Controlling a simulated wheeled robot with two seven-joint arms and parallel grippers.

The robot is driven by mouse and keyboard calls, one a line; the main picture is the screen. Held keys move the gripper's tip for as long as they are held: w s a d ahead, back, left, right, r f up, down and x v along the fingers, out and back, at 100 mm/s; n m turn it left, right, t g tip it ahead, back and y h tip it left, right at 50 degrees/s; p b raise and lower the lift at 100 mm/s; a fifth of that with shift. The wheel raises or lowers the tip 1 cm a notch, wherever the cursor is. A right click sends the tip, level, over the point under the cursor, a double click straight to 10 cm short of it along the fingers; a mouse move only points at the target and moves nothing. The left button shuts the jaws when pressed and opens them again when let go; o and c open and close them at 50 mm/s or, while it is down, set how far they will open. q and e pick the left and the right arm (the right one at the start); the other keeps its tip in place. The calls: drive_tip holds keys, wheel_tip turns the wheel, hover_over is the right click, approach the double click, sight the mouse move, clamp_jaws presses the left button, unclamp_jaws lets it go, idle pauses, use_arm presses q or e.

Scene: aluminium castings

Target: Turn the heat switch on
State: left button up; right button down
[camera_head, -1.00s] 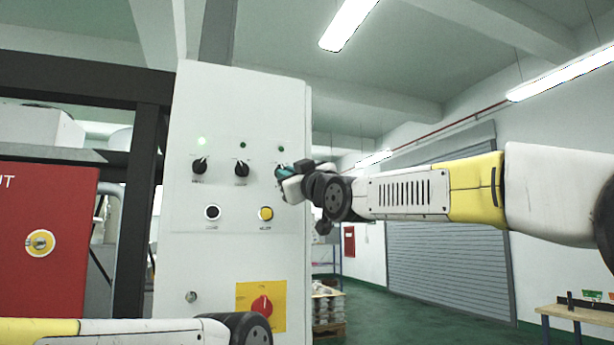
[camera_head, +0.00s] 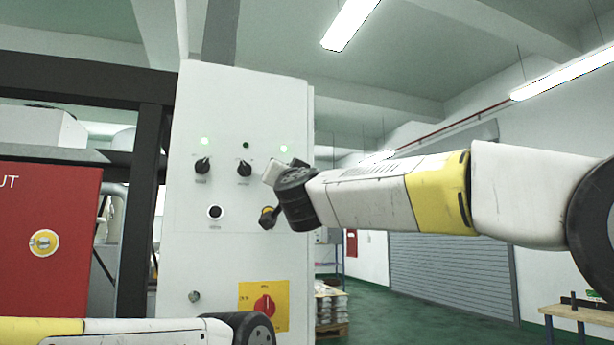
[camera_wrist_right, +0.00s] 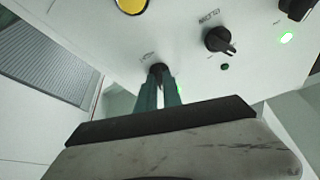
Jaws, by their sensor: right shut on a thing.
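The heat switch (camera_wrist_right: 157,68) is a black rotary knob on the white control panel (camera_head: 230,100). In the right wrist view the teal fingers of my right gripper (camera_wrist_right: 160,86) are shut on it. In the head view my right gripper's body (camera_head: 276,172) and wrist hide this knob. The lamp (camera_head: 283,148) above it glows green. A left knob (camera_head: 202,166) has a lit green lamp (camera_head: 204,141); a middle knob (camera_head: 244,168) has a dark lamp (camera_head: 246,145). My left arm shows at the bottom; its gripper is out of view.
Below the knobs are a black button (camera_head: 215,212) and a yellow button (camera_head: 267,211), the latter partly covered by my right wrist. Lower down is a red switch (camera_head: 265,305) on a yellow plate. A red cabinet (camera_head: 50,270) stands at the left.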

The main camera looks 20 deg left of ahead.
drive_tip(key=shift+r+m+h, duration=0.1)
drive_tip(key=shift+m+h, duration=0.5)
drive_tip(key=shift+m, duration=0.5)
drive_tip(key=c, duration=1.5)
unclamp_jaws()
drive_tip(key=shift+a, duration=0.1)
drive_tip(key=shift+w, duration=0.1)
drive_tip(key=v, duration=0.8)
drive_tip(key=shift+w, duration=0.1)
